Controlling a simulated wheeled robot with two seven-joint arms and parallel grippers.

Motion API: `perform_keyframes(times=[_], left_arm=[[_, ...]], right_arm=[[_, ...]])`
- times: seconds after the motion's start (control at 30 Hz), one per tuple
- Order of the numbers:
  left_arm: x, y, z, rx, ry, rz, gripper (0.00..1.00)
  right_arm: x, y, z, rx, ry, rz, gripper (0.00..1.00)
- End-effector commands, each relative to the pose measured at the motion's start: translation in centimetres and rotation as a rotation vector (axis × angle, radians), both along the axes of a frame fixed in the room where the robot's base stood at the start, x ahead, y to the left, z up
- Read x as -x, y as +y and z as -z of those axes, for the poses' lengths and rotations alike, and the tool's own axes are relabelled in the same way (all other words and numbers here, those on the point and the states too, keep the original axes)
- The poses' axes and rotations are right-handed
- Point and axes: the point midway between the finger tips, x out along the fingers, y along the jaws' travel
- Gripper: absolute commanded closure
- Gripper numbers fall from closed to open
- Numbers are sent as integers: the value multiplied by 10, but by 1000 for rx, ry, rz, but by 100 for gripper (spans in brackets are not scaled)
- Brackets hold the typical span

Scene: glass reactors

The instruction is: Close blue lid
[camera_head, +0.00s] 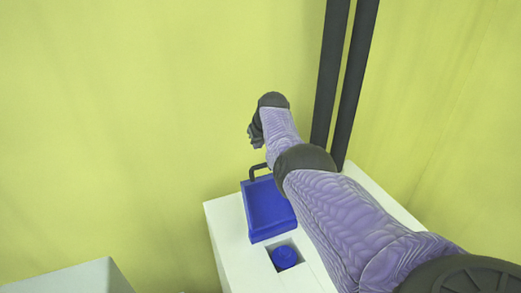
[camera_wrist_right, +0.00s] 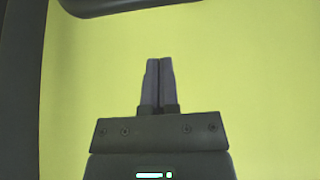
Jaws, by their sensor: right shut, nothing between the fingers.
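The blue lid (camera_head: 268,208) stands open on top of a white box (camera_head: 226,232), at the far side of a square opening. A dark bent handle (camera_head: 258,170) shows at its far edge. In the opening sits a round blue object (camera_head: 285,257). My right gripper (camera_head: 253,137) is beyond the lid and its handle, apparently above them; the arm hides part of the lid's right side. In the right wrist view the right gripper (camera_wrist_right: 159,82) has its fingers together with nothing between them. My left gripper is not in view.
Two dark upright posts (camera_head: 342,75) rise behind the arm at the box's back right. A pale box corner (camera_head: 75,278) shows at the lower left. Dark bars, which I cannot identify, cross the left and top of the wrist view. Yellow-green walls surround the place.

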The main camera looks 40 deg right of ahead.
Motion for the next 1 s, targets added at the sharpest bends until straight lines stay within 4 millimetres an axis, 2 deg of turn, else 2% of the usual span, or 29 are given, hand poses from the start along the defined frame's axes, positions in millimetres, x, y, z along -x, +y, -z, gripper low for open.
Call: perform_keyframes(times=[0.03, 0.2, 0.23, 0.3, 0.47, 0.7, 1.0], left_arm=[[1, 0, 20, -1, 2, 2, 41], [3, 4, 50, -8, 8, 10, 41], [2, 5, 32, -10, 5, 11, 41], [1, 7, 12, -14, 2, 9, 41], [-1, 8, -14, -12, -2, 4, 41], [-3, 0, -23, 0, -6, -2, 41], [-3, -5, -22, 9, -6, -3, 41]], right_arm=[[-2, -1, 14, -2, 1, 0, 100], [-7, -2, 24, 1, 0, -2, 100], [-6, -1, 14, 2, 3, -2, 100], [-1, 2, 8, 2, 1, -3, 100], [14, 5, 11, -1, 3, 1, 100], [30, 10, 20, 0, 2, -2, 100], [31, 10, 22, 0, 2, -1, 100]])
